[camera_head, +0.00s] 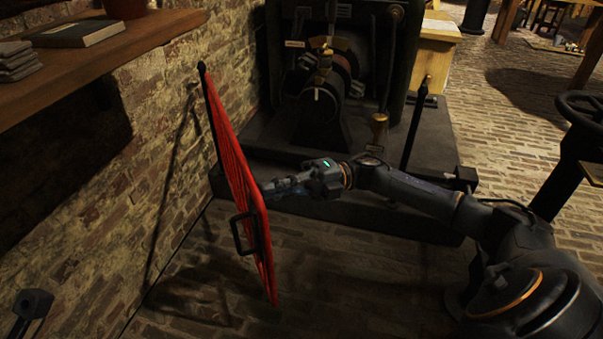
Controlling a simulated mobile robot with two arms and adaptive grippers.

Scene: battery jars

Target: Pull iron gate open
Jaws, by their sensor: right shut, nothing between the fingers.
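The iron gate (231,165) is a red panel with a dark frame. It stands out from the brick wall at an angle, seen nearly edge-on, with a dark post at its far end. Its black handle (240,234) sticks out on the left face, near the close end. My right gripper (270,187) is shut and empty, on the right side of the gate, with its fingertips close to the panel. I cannot tell whether they touch it. My left gripper is not in view.
A dark machine (330,85) stands on a low plinth (365,212) behind the gate. A wooden shelf (95,62) juts from the left wall. A handwheel (585,110) stands at right. A dark post-like object (32,303) is at bottom left. The brick floor near the gate is clear.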

